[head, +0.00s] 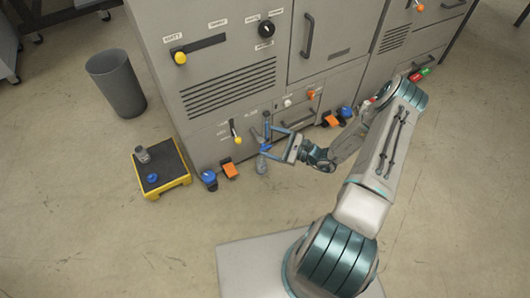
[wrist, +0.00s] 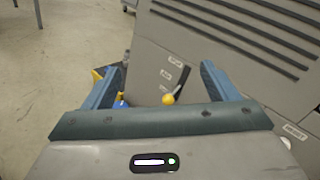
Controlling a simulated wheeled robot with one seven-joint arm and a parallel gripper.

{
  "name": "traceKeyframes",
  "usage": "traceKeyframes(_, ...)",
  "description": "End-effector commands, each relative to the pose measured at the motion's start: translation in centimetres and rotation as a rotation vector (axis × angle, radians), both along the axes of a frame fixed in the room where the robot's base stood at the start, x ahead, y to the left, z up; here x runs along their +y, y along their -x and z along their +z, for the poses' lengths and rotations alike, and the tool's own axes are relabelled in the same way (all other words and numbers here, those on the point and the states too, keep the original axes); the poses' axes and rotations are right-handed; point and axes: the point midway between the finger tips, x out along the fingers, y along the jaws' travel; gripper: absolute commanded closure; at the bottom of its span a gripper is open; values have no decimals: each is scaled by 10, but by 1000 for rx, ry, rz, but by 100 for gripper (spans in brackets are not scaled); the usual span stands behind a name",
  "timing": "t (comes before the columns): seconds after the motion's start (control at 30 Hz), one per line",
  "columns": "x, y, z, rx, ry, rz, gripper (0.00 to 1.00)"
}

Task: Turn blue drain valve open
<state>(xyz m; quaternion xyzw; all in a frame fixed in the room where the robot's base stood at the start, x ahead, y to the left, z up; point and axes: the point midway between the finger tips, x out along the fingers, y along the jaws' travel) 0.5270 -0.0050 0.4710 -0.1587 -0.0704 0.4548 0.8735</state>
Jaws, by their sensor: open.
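In the wrist view the fingers of my gripper (wrist: 165,85) stand wide apart with nothing held. A lever with a yellow knob (wrist: 168,99) shows beyond them on the machine panel.
The grey machine (head: 225,62) fills the back. A grey bin (head: 117,82) stands left. The floor at front left is clear.

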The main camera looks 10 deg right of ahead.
Motion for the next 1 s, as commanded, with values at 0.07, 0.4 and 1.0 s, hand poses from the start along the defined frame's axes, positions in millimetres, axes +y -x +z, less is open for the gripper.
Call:
traceKeyframes(0.07, -8, -2, -45, 33, -68, -114, 20)
traceKeyframes(0.4, -37, 5, -174, 158, -261, -534, 20)
traceKeyframes(1.0, -24, -47, -205, 191, -298, -638, 20)
